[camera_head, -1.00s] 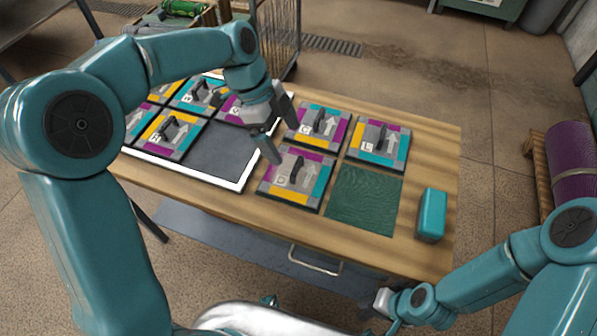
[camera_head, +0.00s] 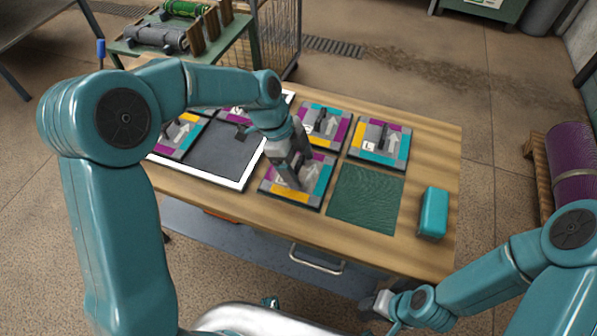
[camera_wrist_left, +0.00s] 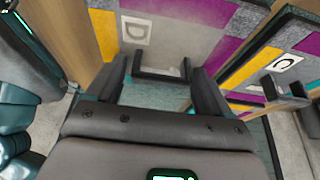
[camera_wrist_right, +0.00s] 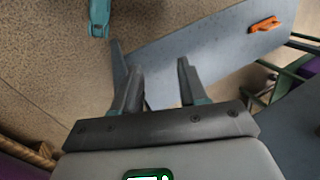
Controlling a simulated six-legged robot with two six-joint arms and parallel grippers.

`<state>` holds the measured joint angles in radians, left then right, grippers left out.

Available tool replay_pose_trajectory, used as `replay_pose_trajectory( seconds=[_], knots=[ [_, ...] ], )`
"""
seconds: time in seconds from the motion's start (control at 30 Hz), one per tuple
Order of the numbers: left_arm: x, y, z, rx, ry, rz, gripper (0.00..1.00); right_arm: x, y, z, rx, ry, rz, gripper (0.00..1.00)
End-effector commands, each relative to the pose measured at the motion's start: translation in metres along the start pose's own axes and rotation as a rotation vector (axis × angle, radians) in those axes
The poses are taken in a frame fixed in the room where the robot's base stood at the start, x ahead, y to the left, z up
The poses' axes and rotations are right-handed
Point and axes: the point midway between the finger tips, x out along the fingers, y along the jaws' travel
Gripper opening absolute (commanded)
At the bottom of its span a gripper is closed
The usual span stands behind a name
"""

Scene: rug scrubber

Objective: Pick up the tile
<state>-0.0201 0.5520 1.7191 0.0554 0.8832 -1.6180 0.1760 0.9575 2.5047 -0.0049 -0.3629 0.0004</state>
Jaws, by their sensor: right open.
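Tile D (camera_head: 320,174) lies on the wooden table, a grey square with purple, teal and yellow patches and a dark handle on top. The left wrist view shows its letter D (camera_wrist_left: 137,31) and its handle (camera_wrist_left: 158,72). My left gripper (camera_head: 293,172) is over this tile. In the left wrist view my left gripper (camera_wrist_left: 162,85) is open, with its fingers on either side of the handle and visible gaps. The arm hides part of the tile in the head view. My right gripper (camera_head: 372,306) is low in front of the table. It is open and empty in the right wrist view (camera_wrist_right: 158,82).
Tile C (camera_head: 325,122) and tile L (camera_head: 380,143) lie behind tile D. A white-rimmed tray (camera_head: 215,179) with more tiles and an empty dark area is at left. A green textured square (camera_head: 366,198) and a teal block (camera_head: 433,213) are at right.

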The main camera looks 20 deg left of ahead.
Motion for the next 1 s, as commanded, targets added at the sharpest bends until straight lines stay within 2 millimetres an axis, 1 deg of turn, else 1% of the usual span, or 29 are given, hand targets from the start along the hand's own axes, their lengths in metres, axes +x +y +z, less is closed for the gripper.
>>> replay_pose_trajectory(
  seconds=[0.03, 0.07, 0.1, 0.13, 0.17, 0.4, 0.57, 0.67, 0.77, 1.0],
  knots=[
    [0.000, 0.000, 0.000, 0.000, 0.000, 0.000, 0.63, 0.000, 0.000, 0.000, 0.000, 0.000, 0.000, 0.43],
    [0.000, 0.000, 0.000, 0.000, 0.000, 0.000, 0.53, 0.000, 0.000, 0.000, 0.000, 0.000, 0.000, 0.43],
    [0.000, 0.000, 0.000, 0.000, 0.000, 0.000, 0.40, 0.000, 0.000, 0.000, 0.000, 0.000, 0.000, 0.43],
    [0.000, 0.000, 0.000, 0.000, 0.000, 0.000, 0.31, 0.000, 0.000, 0.000, 0.000, 0.000, 0.000, 0.43],
    [0.000, 0.000, 0.000, 0.000, 0.000, 0.000, 0.27, 0.000, 0.000, 0.000, 0.000, 0.000, 0.000, 0.43],
    [-0.001, 0.000, 0.000, 0.000, 0.000, -0.001, 0.27, 0.000, 0.000, 0.000, 0.000, 0.000, 0.000, 0.43],
    [-0.011, -0.001, -0.004, 0.001, 0.000, -0.003, 0.27, -0.001, 0.000, 0.000, 0.000, 0.000, 0.000, 0.43],
    [-0.025, -0.001, -0.011, 0.002, 0.000, -0.005, 0.27, -0.002, -0.001, 0.000, 0.000, 0.000, 0.000, 0.43],
    [-0.046, -0.001, -0.019, 0.003, 0.000, -0.006, 0.27, -0.004, -0.002, 0.000, 0.000, 0.000, 0.000, 0.43],
    [-0.110, -0.001, -0.046, 0.003, 0.000, -0.007, 0.27, -0.012, -0.004, 0.000, 0.000, 0.000, 0.000, 0.43]
  ],
)
